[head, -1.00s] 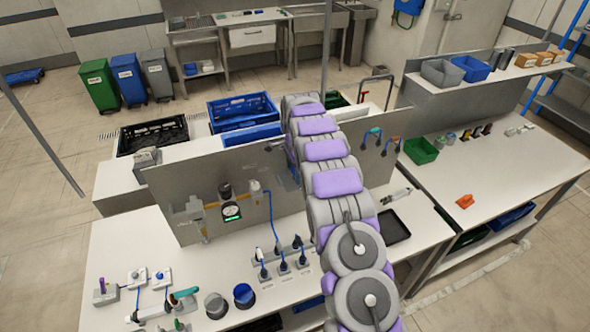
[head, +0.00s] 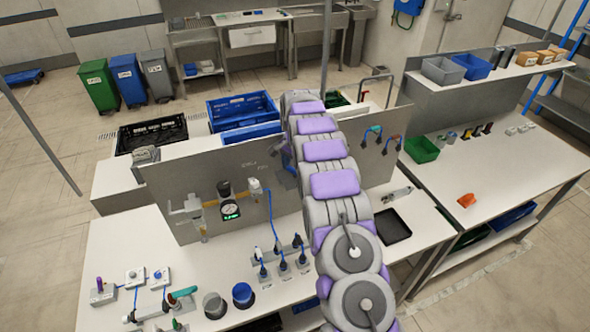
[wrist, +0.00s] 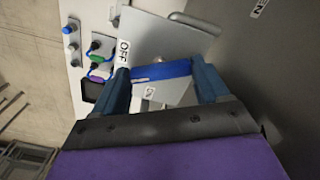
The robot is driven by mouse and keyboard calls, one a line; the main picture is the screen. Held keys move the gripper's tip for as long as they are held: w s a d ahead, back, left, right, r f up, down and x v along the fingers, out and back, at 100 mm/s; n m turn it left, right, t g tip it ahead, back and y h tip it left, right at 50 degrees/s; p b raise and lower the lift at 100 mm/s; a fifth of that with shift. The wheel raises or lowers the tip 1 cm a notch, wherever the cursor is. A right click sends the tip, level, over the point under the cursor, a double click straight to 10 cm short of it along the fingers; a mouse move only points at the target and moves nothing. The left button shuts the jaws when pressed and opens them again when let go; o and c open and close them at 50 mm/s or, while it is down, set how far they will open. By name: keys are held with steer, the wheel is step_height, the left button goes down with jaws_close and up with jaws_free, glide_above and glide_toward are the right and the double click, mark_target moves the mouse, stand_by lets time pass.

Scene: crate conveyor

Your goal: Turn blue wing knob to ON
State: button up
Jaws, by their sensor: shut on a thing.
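The blue wing knob (wrist: 165,70) shows in the wrist view as a blue bar between the two dark blue fingers of my gripper (wrist: 160,76). My gripper is shut on it, with one finger at each end of the bar. An OFF label (wrist: 123,51) is close to the left finger. A second label (wrist: 258,8), partly cut off and ending in N, is at the top right. In the head view the knob is hidden and my gripper is largely covered by my arm, close to the upright grey panel (head: 237,165).
In the wrist view, several small coloured-handled fittings (wrist: 97,58) stand on a white surface at the left. In the head view, a gauge (head: 231,210) and pipe are mounted on the panel left of my arm. Plugs (head: 283,264) and cups (head: 243,294) stand on the bench below.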

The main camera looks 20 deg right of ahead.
steer(key=n, duration=0.3)
steer(key=n+b, duration=0.1)
steer(key=n, duration=0.2)
steer(key=shift+w+r+n, duration=0.15)
steer(key=shift+r+n, duration=0.05)
steer(key=shift+n, duration=0.1)
steer(key=n, duration=0.5)
steer(key=shift+n+b, duration=0.3)
steer(key=shift+n, duration=0.1)
steer(key=o, duration=0.7)
steer(key=shift+o, duration=0.4)
steer(key=shift+f, duration=0.1)
